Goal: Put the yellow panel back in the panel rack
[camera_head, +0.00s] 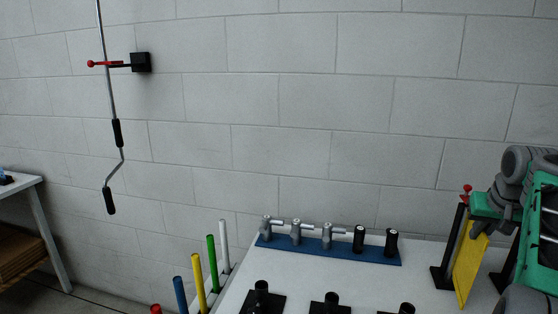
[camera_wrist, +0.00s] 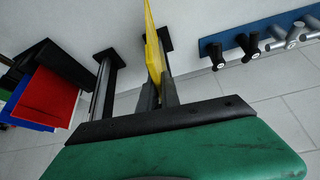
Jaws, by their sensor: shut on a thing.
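The yellow panel (camera_head: 466,268) stands roughly upright at the right of the white table in the head view. My gripper (camera_head: 478,226) is shut on its upper edge. In the wrist view the panel (camera_wrist: 152,45) shows nearly edge-on between my two fingers (camera_wrist: 158,88). A black post (camera_head: 450,245) with a red knob stands just left of the panel, and another dark post is to its right, partly hidden by my arm. In the wrist view, a red panel (camera_wrist: 48,97) and a blue one stand by black uprights at the left, perhaps the panel rack. I cannot tell whether the yellow panel touches the table.
A blue strip (camera_head: 330,249) with several grey and black fittings lies along the table's back. Black-based pegs (camera_head: 262,298) stand at the front. Coloured rods (camera_head: 212,262) stand at the left edge. A cranked rod (camera_head: 117,132) hangs by the wall.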

